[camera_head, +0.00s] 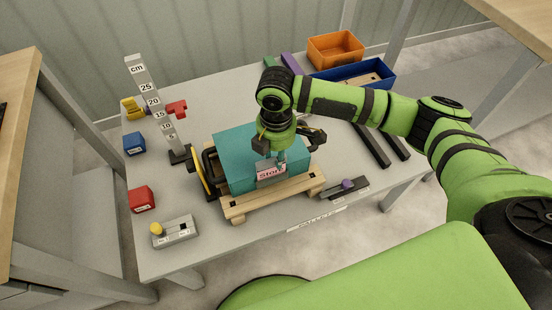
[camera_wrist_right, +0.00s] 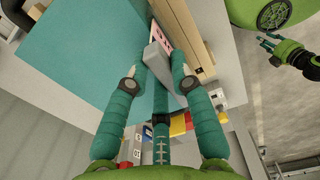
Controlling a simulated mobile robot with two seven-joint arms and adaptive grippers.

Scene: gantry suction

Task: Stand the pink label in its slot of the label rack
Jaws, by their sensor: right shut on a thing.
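The pink label (camera_head: 271,172) is a small plate with dark lettering and grey around it, low at the front of a teal box (camera_head: 236,150). My right gripper (camera_head: 269,160) points down there, its fingers shut on the label's grey part. In the right wrist view, a grey wedge-shaped piece (camera_wrist_right: 160,62) sits between the fingertips, with the pink face (camera_wrist_right: 163,38) beyond it. I cannot pick out the label rack or the label's slot with certainty. A green and black arm part with small teal fingers (camera_wrist_right: 270,48), probably my left gripper, shows at the wrist view's right.
The box sits on a wooden pallet (camera_head: 247,204). A height scale (camera_head: 156,105), red block (camera_head: 142,199) and blue block (camera_head: 134,144) are left; bins (camera_head: 335,49) are behind.

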